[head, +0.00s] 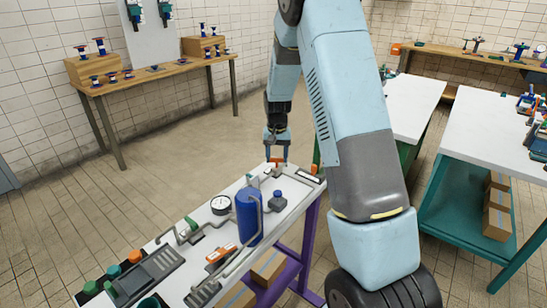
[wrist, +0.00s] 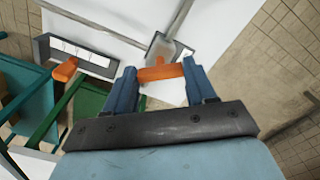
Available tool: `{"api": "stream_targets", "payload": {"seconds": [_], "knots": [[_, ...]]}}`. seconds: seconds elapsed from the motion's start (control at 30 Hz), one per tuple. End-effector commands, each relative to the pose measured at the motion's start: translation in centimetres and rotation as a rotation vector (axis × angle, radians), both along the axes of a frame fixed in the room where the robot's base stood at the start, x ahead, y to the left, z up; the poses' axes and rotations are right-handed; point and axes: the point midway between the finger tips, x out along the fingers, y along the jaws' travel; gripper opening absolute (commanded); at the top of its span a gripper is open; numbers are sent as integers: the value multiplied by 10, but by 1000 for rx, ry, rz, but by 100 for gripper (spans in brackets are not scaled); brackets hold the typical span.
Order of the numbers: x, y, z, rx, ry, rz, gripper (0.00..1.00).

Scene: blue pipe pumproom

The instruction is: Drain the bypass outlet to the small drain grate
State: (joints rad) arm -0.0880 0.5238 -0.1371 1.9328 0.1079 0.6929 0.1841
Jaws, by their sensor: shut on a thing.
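My gripper (head: 276,158) is over the far end of the white bench with purple legs. In the wrist view its blue fingers (wrist: 161,80) are shut on an orange handle (wrist: 160,72). The handle sits at the end of a grey pipe fitting (wrist: 162,47). A second orange piece (wrist: 65,69) is beside a dark-framed rectangle (wrist: 75,57), which also shows at the bench's far right corner (head: 308,176). A larger dark slotted plate (head: 150,272) lies at the near left. I cannot tell which is the small drain grate or the bypass outlet. No flow is visible.
A blue tank (head: 249,216), a round gauge (head: 221,204) and grey pipes crowd the middle of the bench. Another orange handle (head: 221,253) lies in front of the tank. Green and orange knobs (head: 113,271) stand at the near left. Open floor lies left of the bench.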

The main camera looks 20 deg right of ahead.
Motion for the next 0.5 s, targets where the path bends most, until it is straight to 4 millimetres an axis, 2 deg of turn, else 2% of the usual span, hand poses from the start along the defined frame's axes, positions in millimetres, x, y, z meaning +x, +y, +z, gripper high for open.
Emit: {"api": "stream_targets", "payload": {"seconds": [0.5], "knots": [[3, -3, 3, -4, -10, 488, 25]]}}
